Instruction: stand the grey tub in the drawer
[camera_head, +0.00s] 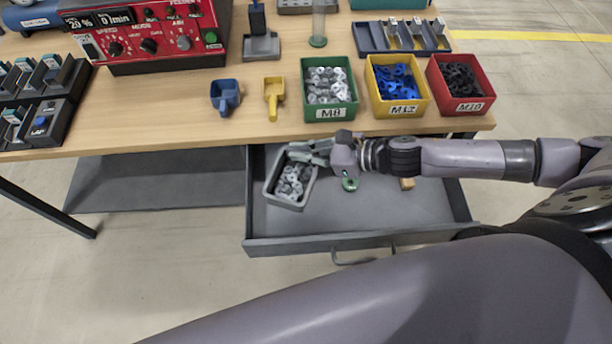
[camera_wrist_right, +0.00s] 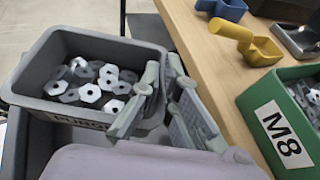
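The grey tub (camera_head: 272,193) holds several hex-nut-like metal pieces and is at the left end of the open grey drawer (camera_head: 330,213), turned at an angle. In the right wrist view the tub (camera_wrist_right: 75,120) fills the left side, with a partly covered label on its near wall. My right gripper (camera_head: 307,152) is at the tub's back right edge. In the wrist view its two fingers (camera_wrist_right: 162,72) come close together around the tub's right wall and appear shut on it. I cannot tell whether the tub's base touches the drawer floor. My left gripper is out of view.
A small green round piece (camera_head: 350,184) and a wooden block (camera_head: 407,184) lie in the drawer, right of the tub. The right drawer floor is otherwise clear. Above, the table edge carries green (camera_head: 330,113), yellow (camera_head: 402,109) and red (camera_head: 467,107) bins and two scoops.

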